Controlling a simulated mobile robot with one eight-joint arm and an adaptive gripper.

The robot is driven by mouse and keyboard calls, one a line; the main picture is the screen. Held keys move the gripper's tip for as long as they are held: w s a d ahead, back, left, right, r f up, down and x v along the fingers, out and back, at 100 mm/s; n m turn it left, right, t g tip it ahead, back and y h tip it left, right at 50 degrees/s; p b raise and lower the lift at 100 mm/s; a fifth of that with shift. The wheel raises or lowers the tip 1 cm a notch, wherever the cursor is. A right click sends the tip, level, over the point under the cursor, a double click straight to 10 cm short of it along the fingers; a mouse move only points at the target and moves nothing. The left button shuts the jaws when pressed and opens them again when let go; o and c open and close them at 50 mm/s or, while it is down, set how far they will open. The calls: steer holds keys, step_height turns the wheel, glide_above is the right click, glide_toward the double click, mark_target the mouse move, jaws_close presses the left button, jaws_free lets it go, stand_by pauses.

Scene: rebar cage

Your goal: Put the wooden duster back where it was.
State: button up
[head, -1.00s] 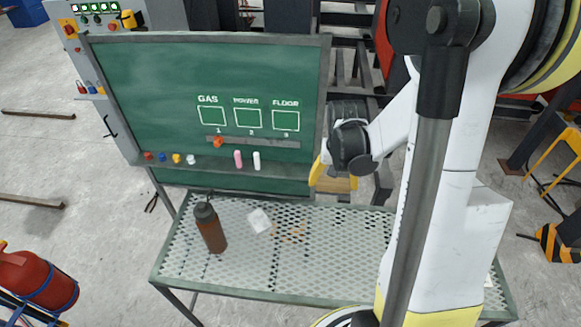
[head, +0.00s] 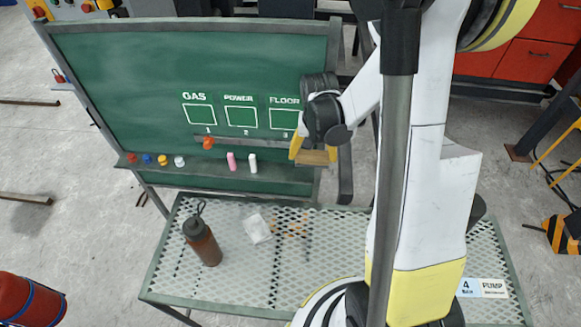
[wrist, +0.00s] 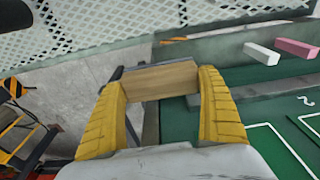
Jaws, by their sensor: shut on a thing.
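The wooden duster (head: 314,157) is a light wooden block held between the yellow fingers of my gripper (head: 313,152). In the wrist view the duster (wrist: 160,80) spans the gap between both fingers of my gripper (wrist: 162,100). It is in the air in front of the lower right part of the green chalkboard (head: 180,85), near the right end of the board's ledge (head: 210,171). I cannot tell whether it touches the ledge. The duster's underside is hidden.
The ledge holds a pink chalk (head: 231,162), a white chalk (head: 252,164) and several small coloured pieces at its left. Below stands a mesh table (head: 215,285) with a brown bottle (head: 202,240) and a white packet (head: 257,228). The ledge's right end looks free.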

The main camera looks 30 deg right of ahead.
steer(key=b, duration=0.2)
glide_above(291, 172)
step_height(291, 172, down, 4)
steer(key=shift+s+a+f, duration=0.1)
steer(key=shift+f, duration=0.1)
step_height(291, 172, down, 4)
steer(key=shift+b, duration=0.85)
steer(key=shift+c, duration=0.5)
steer(key=o, duration=1)
steer(key=shift+o, duration=0.2)
steer(key=shift+r, duration=0.1)
